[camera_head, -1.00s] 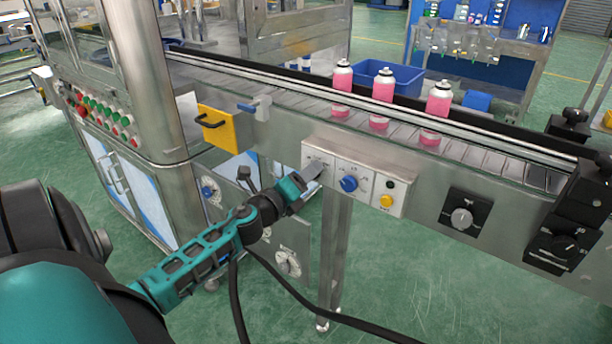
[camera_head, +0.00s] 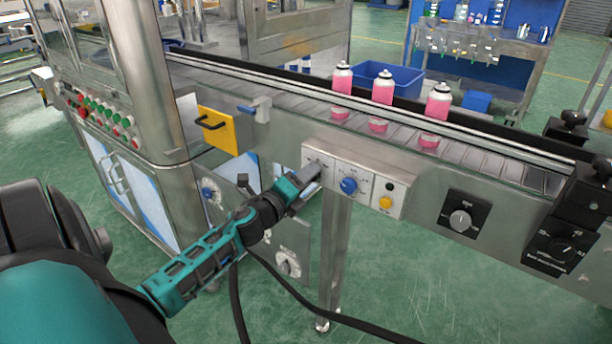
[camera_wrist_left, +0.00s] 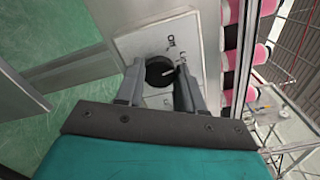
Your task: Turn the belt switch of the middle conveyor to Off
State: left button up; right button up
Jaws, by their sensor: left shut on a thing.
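The control box (camera_head: 326,160) on the conveyor's side has several panels. Its leftmost panel (camera_wrist_left: 135,40) fills the middle of the left wrist view. A round black knob (camera_wrist_left: 160,72) with a light pointer mark sits on it, beside small printed labels, one of them reading OFF. My left gripper (camera_head: 310,173) is at this panel and hides the knob in the head view. In the left wrist view its two fingers (camera_wrist_left: 158,85) stand on either side of the knob, shut on it. My right gripper is not in view.
A blue knob (camera_head: 348,186) and a yellow button (camera_head: 385,203) are just right of my left gripper. A yellow plate with a black handle (camera_head: 218,130) is up left. Pink cans (camera_head: 382,88) stand on the conveyor (camera_head: 480,155). A dark cable hangs below my arm.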

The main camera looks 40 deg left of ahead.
pick_arm(q)
jog(key=n+p, duration=0.3)
jog(key=n, duration=0.4)
jog(key=shift+n, duration=0.3)
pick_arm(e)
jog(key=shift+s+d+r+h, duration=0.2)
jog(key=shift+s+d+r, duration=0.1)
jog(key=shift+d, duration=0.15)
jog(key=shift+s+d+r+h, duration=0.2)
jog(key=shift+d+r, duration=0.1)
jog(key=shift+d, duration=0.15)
pick_arm(q)
jog(key=shift+f, duration=0.1)
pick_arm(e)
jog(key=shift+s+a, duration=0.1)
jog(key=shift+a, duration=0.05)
pick_arm(q)
jog(key=o, duration=1)
jog(key=shift+o, duration=0.2)
jog(key=s+d, duration=0.1)
jog(key=s, duration=1.1)
jog(key=shift+s+d+p, duration=0.2)
jog(key=shift+s+p, duration=0.2)
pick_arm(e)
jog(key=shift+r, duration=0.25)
